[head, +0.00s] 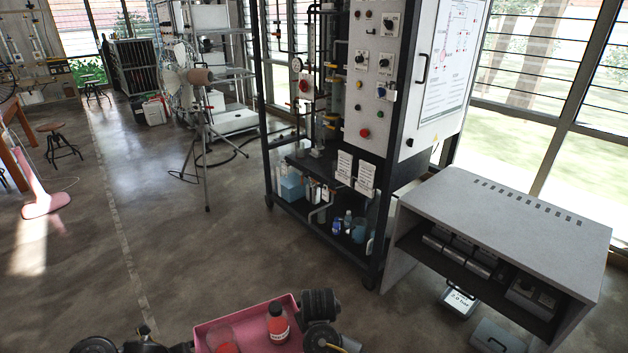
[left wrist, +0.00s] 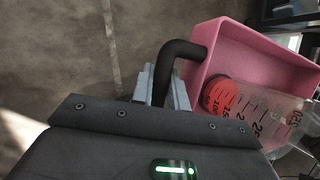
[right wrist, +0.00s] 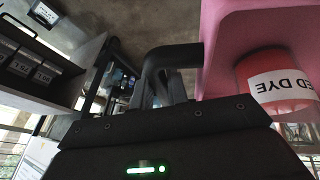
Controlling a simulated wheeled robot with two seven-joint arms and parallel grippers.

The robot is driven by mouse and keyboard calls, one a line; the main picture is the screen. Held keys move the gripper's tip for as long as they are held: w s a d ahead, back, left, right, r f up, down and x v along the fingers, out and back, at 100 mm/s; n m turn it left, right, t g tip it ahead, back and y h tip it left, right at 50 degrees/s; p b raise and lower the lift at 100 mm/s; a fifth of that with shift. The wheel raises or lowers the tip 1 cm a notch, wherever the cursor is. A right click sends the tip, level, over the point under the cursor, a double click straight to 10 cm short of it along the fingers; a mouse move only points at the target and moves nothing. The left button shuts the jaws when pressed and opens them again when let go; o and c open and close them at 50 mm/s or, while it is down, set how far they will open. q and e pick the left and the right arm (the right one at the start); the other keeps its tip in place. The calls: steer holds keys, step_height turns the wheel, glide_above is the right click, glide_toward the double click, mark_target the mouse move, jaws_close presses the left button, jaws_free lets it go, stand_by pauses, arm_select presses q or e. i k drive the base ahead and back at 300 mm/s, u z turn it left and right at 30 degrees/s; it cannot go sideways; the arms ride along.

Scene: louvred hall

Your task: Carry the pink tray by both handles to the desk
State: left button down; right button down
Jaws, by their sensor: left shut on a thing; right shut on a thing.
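The pink tray (head: 262,308) is at the bottom of the head view, partly cut off by the frame edge. It holds a bottle of red dye (head: 278,324) with a dark cap and a clear graduated beaker (left wrist: 255,112) with red liquid. Both stand inside its walls. My left gripper (left wrist: 166,84) is shut on the tray's black left handle (left wrist: 182,50). My right gripper (right wrist: 165,88) is shut on the black right handle (right wrist: 170,56). A grey desk-like unit (head: 500,205) with a bare top stands at the right.
A tall equipment rack (head: 372,110) with gauges and a control panel stands ahead, left of the grey unit. Two boxes (head: 497,337) lie on the floor below that unit. Open floor (head: 170,260) lies to the left.

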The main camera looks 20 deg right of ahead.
mark_target(497, 225)
steer(key=z, duration=1.95)
steer(key=i, duration=2.55)
steer(key=u, duration=0.05)
